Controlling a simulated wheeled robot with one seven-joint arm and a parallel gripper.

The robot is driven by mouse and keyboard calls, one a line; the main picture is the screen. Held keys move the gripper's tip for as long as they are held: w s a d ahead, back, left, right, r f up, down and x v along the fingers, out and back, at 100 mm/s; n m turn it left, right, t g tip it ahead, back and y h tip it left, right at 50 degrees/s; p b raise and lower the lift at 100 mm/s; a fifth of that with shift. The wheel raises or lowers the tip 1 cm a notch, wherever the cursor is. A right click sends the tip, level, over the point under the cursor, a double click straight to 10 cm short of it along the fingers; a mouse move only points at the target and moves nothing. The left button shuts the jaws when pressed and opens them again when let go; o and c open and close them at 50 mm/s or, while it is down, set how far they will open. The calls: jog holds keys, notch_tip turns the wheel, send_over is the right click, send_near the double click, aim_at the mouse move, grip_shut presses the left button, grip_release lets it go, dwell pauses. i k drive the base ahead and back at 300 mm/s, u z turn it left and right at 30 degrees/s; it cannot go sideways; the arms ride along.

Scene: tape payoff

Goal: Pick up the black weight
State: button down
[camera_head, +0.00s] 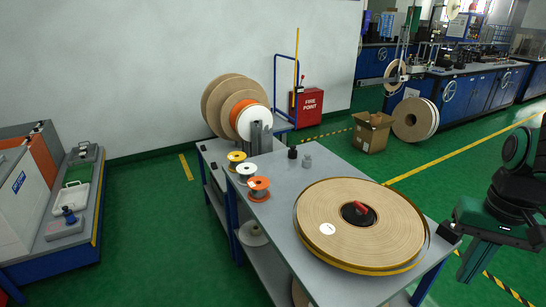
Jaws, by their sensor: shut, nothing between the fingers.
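A small black weight (292,153) stands upright near the back edge of the grey table, behind the spools. A similar grey weight (307,161) stands just to its right. My gripper (472,268) hangs at the right side of the view, beyond the table's right edge and well away from the black weight. Its fingers point down, shut and empty. Part of my dark arm shows above it and is cut off by the picture's right edge.
A large tan tape reel (390,215) with a red-handled black hub covers the table's front right. Yellow (236,157), white (247,171) and orange (259,184) spools line its left side. Upright grey posts (261,138) stand left of the black weight. A cardboard box (371,132) sits on the floor behind.

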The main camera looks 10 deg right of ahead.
aim_at(292, 152)
jog(key=k, duration=0.5)
jog(key=u, duration=1.25)
jog(key=i, duration=4.5)
